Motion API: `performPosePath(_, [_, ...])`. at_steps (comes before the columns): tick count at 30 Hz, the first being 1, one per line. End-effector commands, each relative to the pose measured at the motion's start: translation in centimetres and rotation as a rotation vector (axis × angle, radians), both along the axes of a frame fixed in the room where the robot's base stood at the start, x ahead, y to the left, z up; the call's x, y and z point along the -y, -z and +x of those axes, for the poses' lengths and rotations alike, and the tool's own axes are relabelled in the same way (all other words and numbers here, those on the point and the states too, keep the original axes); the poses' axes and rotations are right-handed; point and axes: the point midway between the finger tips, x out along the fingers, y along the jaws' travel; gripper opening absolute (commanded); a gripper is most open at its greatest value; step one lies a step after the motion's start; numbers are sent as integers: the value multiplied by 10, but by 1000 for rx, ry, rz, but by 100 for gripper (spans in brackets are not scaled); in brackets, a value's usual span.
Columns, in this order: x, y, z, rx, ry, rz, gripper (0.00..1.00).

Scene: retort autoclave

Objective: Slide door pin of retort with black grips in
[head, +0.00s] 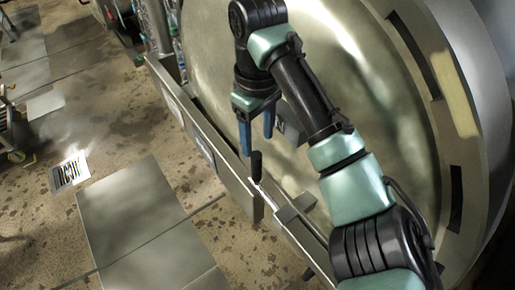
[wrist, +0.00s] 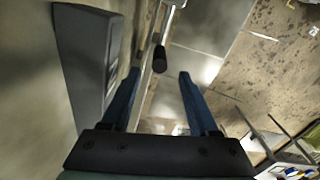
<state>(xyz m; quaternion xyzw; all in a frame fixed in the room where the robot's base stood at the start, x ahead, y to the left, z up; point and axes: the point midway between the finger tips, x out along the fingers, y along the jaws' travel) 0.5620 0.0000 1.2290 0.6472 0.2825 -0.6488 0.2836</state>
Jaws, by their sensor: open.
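The retort door is a large round metal disc (head: 330,60) filling the middle of the head view. At its lower left edge a door pin's upright black grip (head: 256,166) stands above a metal rail or bar (head: 285,215). The black grip also shows in the wrist view (wrist: 160,60), with a light metal rod (wrist: 171,18) beyond it. My gripper (head: 257,132) has blue fingers, open and empty, just above the grip. In the wrist view my gripper (wrist: 158,76) has the grip ahead, between the fingertip directions, with no visible contact. How far the pin is in cannot be told.
A grey angular block (wrist: 90,60) lies close beside the left finger in the wrist view. The door's thick rim (head: 470,100) is at the right. Spotted floor with grey plates (head: 130,215) is open at the left, with a marked sign (head: 69,174).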

Motion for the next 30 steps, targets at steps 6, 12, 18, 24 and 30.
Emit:
performPosePath(6, [0,-26,0,0,1,-1,61])
performPosePath(12, [0,-30,0,-3,2,0,61])
performPosePath(18, [0,-30,0,-2,2,1,61])
performPosePath(24, [0,-30,0,-2,2,1,61])
performPosePath(30, [-48,-42,22,184,-38,100,61])
